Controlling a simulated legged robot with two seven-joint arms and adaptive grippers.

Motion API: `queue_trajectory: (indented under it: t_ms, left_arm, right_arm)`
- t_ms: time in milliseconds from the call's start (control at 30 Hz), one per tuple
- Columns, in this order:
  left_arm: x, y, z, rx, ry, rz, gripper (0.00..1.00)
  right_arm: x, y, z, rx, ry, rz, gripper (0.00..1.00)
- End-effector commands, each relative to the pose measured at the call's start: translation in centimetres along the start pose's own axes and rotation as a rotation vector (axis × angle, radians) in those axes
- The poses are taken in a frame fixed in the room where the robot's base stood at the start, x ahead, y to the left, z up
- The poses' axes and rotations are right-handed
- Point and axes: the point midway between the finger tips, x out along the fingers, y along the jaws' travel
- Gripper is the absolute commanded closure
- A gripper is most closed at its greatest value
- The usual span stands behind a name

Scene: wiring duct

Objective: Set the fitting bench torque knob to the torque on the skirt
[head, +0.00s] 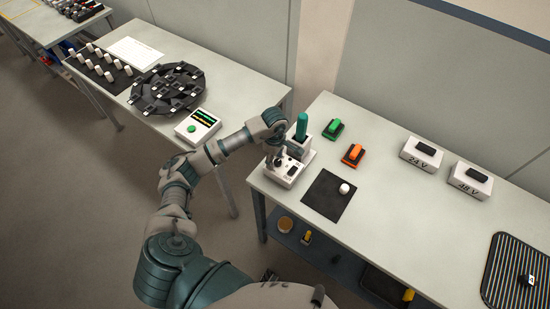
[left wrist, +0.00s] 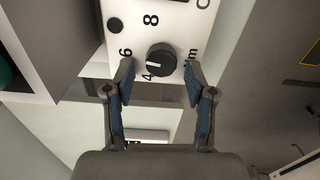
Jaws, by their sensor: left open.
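The fitting bench (head: 283,178) is a white box at the left end of the right-hand table. A green-handled tool (head: 302,125) stands upright on its far side. In the left wrist view its white panel (left wrist: 178,22) shows a black torque knob (left wrist: 162,58). The knob's white pointer line points near the printed 4; 6 and 8 follow around the dial. My left gripper (left wrist: 160,75) is open, its fingertips on either side of the knob, with gaps visible between; in the head view it is over the bench (head: 279,151). I cannot make out the skirt marking. My right gripper is not in view.
Green (head: 333,129) and orange (head: 353,154) fittings lie right of the bench. A dark mat (head: 322,205) with a white piece lies in front. Boxes marked 24 V (head: 421,158) and 48 V (head: 468,184) stand further right. Another table (head: 225,85) is at left, across a gap.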

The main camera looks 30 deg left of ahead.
Motion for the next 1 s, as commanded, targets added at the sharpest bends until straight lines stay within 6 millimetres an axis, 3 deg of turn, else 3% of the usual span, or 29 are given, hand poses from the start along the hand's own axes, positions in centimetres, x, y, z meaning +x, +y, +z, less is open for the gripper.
queue_trajectory:
  t_ms: [233, 467, 733, 1000]
  left_arm:
    - [-0.1, 0.0, 0.8, 0.003, 0.005, 0.000, 0.45]
    - [0.0, 0.0, 0.3, 0.002, 0.000, 0.001, 1.00]
    - [0.2, 0.1, -0.2, -0.086, 0.000, 0.002, 1.00]
    - [0.1, 0.1, -0.3, -0.174, 0.006, 0.000, 1.00]
  right_arm:
    - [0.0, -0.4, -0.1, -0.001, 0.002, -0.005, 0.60]
    - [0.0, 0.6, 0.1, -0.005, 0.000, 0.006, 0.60]
    - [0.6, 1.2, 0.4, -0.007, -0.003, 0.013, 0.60]
    - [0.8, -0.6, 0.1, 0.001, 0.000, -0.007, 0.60]
